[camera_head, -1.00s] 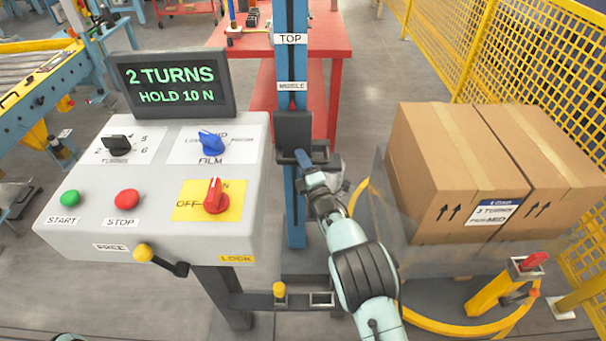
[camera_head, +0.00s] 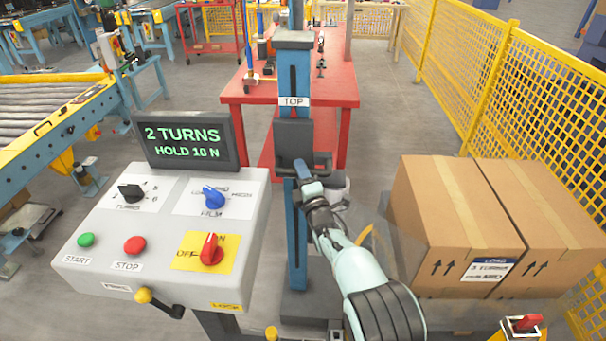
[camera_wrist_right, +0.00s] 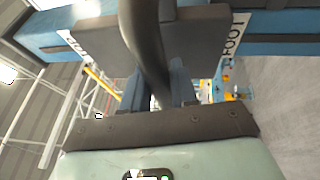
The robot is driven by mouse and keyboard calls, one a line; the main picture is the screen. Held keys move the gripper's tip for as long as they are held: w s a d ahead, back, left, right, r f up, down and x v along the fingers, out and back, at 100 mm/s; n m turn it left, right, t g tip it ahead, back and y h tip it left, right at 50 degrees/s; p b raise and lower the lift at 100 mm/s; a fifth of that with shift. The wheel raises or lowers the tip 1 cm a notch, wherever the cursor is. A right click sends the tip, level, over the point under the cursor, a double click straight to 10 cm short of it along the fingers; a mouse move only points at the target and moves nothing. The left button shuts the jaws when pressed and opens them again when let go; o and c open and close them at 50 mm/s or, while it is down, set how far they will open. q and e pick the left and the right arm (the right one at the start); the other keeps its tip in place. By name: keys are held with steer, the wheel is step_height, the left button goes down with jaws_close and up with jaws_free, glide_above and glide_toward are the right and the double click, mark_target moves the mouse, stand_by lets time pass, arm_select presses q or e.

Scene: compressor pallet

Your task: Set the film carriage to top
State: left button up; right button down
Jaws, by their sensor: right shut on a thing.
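The film carriage (camera_head: 293,138) is a dark block on the blue upright mast (camera_head: 297,250). It sits just below the TOP label (camera_head: 293,102), and the MIDDLE label cannot be seen now. My right gripper (camera_head: 305,170) is at the carriage's lower front, shut on its dark handle. In the right wrist view the dark curved handle (camera_wrist_right: 148,50) runs between the two fingers (camera_wrist_right: 157,92), and the carriage block (camera_wrist_right: 195,40) is behind it. My left gripper is out of view.
A grey control panel (camera_head: 150,225) with knobs and a screen (camera_head: 185,140) reading "2 TURNS HOLD 10 N" stands left of the mast. Cardboard boxes (camera_head: 440,215) stand to the right, near a yellow mesh fence (camera_head: 470,90). A red table (camera_head: 340,90) is behind.

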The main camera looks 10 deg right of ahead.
steer(key=c, duration=1)
jaws_free()
steer(key=shift+o, duration=0.2)
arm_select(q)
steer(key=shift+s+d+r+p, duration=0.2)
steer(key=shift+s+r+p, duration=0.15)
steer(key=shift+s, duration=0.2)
arm_select(e)
steer(key=v, duration=1.3)
steer(key=shift+s, duration=0.2)
steer(key=shift+f, duration=0.15)
